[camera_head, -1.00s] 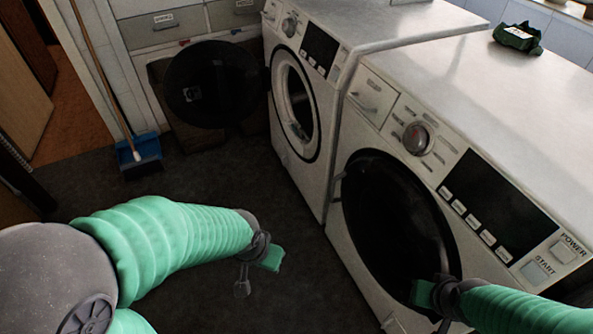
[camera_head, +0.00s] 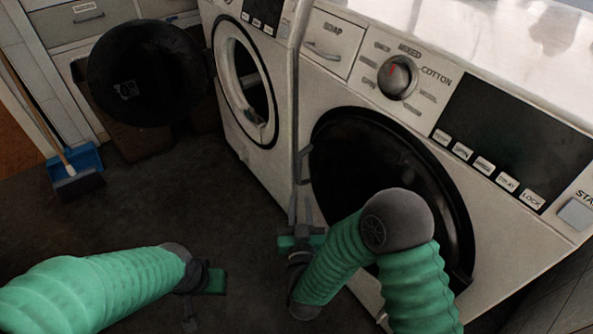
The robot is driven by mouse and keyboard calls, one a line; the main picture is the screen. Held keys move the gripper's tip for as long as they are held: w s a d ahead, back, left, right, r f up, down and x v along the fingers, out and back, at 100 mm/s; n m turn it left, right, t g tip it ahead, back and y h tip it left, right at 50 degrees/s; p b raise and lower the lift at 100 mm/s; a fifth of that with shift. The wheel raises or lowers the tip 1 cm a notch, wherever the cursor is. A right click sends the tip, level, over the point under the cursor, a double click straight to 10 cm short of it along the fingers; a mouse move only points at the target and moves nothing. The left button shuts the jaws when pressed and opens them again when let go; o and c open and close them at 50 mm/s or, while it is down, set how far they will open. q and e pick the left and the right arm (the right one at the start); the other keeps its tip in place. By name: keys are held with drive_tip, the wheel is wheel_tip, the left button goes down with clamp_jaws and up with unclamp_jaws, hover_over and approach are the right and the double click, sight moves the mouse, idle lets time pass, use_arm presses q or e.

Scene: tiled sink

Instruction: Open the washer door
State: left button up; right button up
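The near washer (camera_head: 515,235) stands at the right, and its round black door (camera_head: 375,165) looks shut. A small handle (camera_head: 303,165) shows at the door's left edge. My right gripper (camera_head: 300,215) is in front of the washer, below this handle and apart from it. Its two grey fingers point up with a narrow gap and nothing between them. My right forearm hides the lower part of the door. My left gripper (camera_head: 205,285) is low over the dark floor, away from the washer. Its fingers are too dark to read.
A second white machine (camera_head: 240,85) with a round front stands left of the near washer. A blue dustpan (camera_head: 75,165) and broom lean there. The dark floor (camera_head: 180,205) between is clear.

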sight(298, 159)
drive_tip(key=w+b, duration=0.2)
drive_tip(key=w, duration=0.3)
drive_tip(key=w+b, duration=0.2)
drive_tip(key=w, duration=0.4)
drive_tip(key=w+b, duration=0.2)
drive_tip(key=w, duration=0.3)
drive_tip(key=shift+w+a, duration=0.15)
drive_tip(key=shift+a, duration=0.1)
drive_tip(key=shift+w+r, duration=0.2)
drive_tip(key=shift+c, duration=0.5)
clamp_jaws()
